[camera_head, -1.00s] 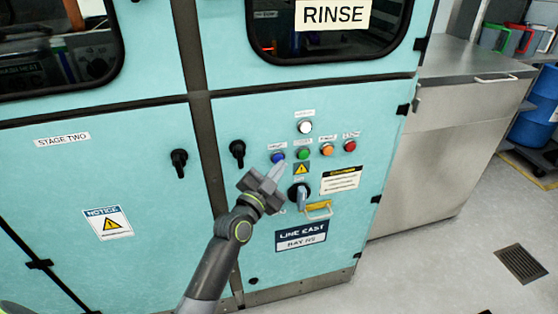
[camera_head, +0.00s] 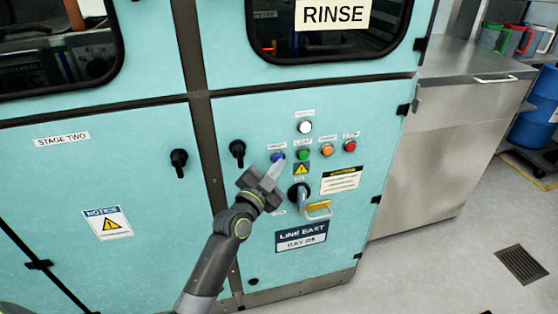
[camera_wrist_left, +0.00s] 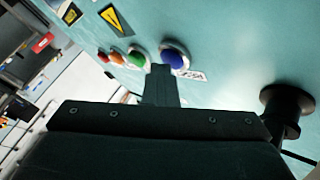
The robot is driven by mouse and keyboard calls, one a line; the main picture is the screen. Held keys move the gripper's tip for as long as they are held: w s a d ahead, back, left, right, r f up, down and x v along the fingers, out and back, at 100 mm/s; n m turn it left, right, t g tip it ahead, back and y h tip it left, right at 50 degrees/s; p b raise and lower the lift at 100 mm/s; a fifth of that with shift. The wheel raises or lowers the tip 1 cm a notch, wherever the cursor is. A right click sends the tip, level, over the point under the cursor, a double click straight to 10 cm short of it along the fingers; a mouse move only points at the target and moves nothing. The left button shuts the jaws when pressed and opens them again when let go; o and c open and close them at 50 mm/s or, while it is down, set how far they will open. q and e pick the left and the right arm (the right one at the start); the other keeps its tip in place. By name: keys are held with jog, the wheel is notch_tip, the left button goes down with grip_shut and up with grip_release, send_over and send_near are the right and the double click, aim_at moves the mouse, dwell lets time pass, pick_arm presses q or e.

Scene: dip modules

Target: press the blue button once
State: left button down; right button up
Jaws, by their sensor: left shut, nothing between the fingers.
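The blue button (camera_head: 278,157) is at the left end of a row of coloured buttons on the teal cabinet door. It also shows in the left wrist view (camera_wrist_left: 175,58), just beyond and to the right of the fingertips. My left gripper (camera_head: 277,163) is shut and empty, its tips at or just below the blue button in the head view. In the left wrist view the gripper (camera_wrist_left: 160,70) points at the panel between the green and blue buttons. I cannot tell whether the tips touch anything. My right gripper is not in view.
Green (camera_head: 303,154), orange (camera_head: 327,150) and red (camera_head: 350,146) buttons sit to the right, with a white button (camera_head: 305,127) above. A rotary switch (camera_head: 299,194) and a yellow-handled padlock (camera_head: 318,207) are below. A black door latch (camera_head: 237,150) is to the left.

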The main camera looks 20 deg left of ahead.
pick_arm(q)
jog(key=shift+s, duration=0.1)
jog(key=shift+s+d, duration=0.45)
jog(key=shift+s, duration=0.15)
jog(key=s+d, duration=0.1)
jog(key=s, duration=0.1)
jog(key=s+d+b, duration=0.1)
jog(key=s, duration=0.1)
jog(key=shift+d, duration=0.4)
dwell(0.7)
